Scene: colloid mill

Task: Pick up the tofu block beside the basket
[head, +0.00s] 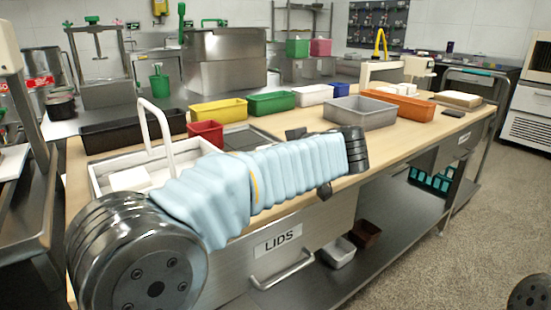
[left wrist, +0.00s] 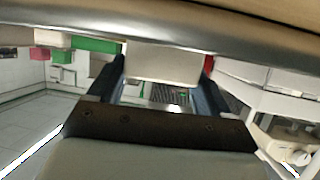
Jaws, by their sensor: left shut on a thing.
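The white basket (head: 97,180) with a tall handle stands at the left of the wooden worktop, with pale blocks (head: 130,179) inside it. In the left wrist view, a pale tofu block (left wrist: 162,64) sits between the two dark fingers of my left gripper (left wrist: 161,76), which is shut on it. In the head view my sleeved left arm crosses in front of the basket and hides part of it. The gripper and held block cannot be made out clearly there. My right gripper is not in view.
A red bin (head: 206,133), yellow bin (head: 217,111), green bin (head: 271,102) and black tray (head: 130,132) stand behind the arm. A grey tray (head: 360,112) and orange bin (head: 408,104) are to the right. The worktop's right front is mostly clear.

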